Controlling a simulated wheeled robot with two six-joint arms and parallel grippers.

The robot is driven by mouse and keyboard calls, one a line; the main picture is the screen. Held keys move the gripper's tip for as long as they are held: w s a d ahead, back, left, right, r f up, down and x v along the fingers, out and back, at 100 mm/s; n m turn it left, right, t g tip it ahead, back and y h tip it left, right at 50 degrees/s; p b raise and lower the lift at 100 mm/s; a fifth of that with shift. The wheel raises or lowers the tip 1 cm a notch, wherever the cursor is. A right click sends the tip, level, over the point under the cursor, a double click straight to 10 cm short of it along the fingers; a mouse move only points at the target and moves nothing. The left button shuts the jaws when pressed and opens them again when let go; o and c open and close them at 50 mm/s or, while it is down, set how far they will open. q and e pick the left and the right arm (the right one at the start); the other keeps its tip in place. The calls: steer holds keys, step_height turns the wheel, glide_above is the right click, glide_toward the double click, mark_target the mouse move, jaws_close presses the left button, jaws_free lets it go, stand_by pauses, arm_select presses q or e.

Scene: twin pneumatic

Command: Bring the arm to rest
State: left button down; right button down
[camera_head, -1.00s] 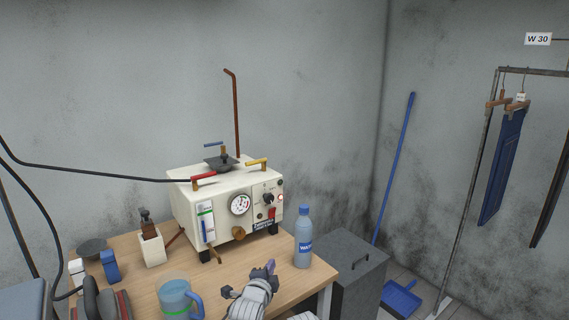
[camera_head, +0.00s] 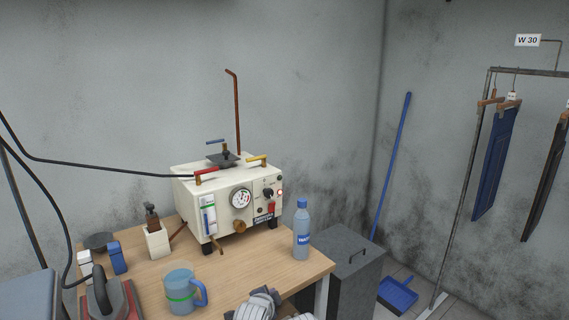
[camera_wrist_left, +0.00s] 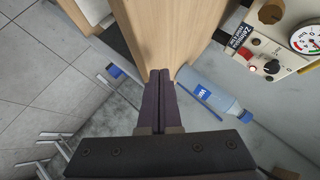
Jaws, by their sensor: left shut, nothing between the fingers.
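My left gripper (camera_wrist_left: 160,77) shows in the left wrist view with its two dark fingers together and nothing between them. The wooden table (camera_wrist_left: 182,35) lies beyond the fingertips, with its edge and corner in sight; I cannot tell whether they touch. In the head view a grey part of one of my arms shows at the bottom edge, in front of the table (camera_head: 235,270); its fingertips are not clear there. My right gripper is not identifiable in either view.
A water bottle (camera_head: 302,232) stands near the table's right edge. A blue mug (camera_head: 182,290) is at the front and a cream pneumatic unit (camera_head: 215,220) at the back. A grey cabinet (camera_head: 345,275) stands right of the table. The table's middle is clear.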

arm_select(q)
steer(key=s+a+f+n+g+y, duration=0.15)
steer(key=s+f+n+g, duration=0.4)
steer(key=s, duration=0.55)
steer(key=s+a+f+n+g+y, duration=0.15)
steer(key=s+f+n+g, duration=0.4)
steer(key=s, duration=0.55)
step_height(320, 180, up, 15)
steer(key=p, duration=1.3)
steer(key=shift+d+f+m+g+p, duration=0.15)
steer(key=shift+d+m+g+p, duration=0.15)
steer(key=shift+m+p, duration=0.1)
steer(key=shift+w, duration=0.1)
